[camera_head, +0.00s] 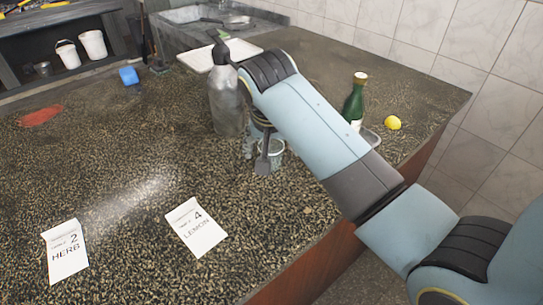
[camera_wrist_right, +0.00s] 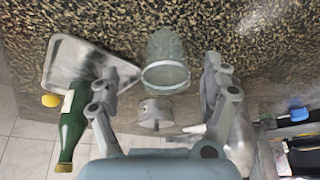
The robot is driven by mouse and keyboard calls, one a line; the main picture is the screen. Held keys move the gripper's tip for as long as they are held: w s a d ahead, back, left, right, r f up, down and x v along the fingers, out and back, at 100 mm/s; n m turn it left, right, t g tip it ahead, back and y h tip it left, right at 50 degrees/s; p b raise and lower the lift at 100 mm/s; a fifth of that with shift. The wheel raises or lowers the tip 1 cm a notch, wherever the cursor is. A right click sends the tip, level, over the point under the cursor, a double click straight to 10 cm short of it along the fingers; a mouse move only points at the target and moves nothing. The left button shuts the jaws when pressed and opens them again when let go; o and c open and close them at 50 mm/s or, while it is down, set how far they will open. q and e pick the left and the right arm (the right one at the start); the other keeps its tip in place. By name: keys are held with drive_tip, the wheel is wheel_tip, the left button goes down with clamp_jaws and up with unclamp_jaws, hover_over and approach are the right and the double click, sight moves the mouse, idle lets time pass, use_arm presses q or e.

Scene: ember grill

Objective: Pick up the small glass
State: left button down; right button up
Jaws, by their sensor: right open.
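The small glass (camera_head: 277,150) is a clear tumbler on the speckled counter, partly hidden behind my right gripper (camera_head: 262,156) in the head view. In the right wrist view the glass (camera_wrist_right: 165,48) shows between the two open fingers of the gripper (camera_wrist_right: 169,75), its rim facing the camera. The fingers stand apart on either side, and I see no clear contact. My left gripper is not in view.
A tall grey bottle (camera_head: 226,105) stands close to the gripper's left. A green bottle (camera_head: 354,103), a lemon (camera_head: 393,122) and a metal tray (camera_wrist_right: 75,62) are on the other side. Two cards, HERB (camera_head: 65,264) and LEMON (camera_head: 203,239), lie in front; the left counter is mostly clear.

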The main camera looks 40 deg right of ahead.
drive_tip(key=x, duration=0.2)
drive_tip(key=w+x, duration=0.1)
drive_tip(key=x, duration=0.2)
drive_tip(key=shift+w+d+f+p, duration=0.1)
drive_tip(key=shift+w+p, duration=0.1)
drive_tip(key=shift+p, duration=0.2)
drive_tip(key=c, duration=1.3)
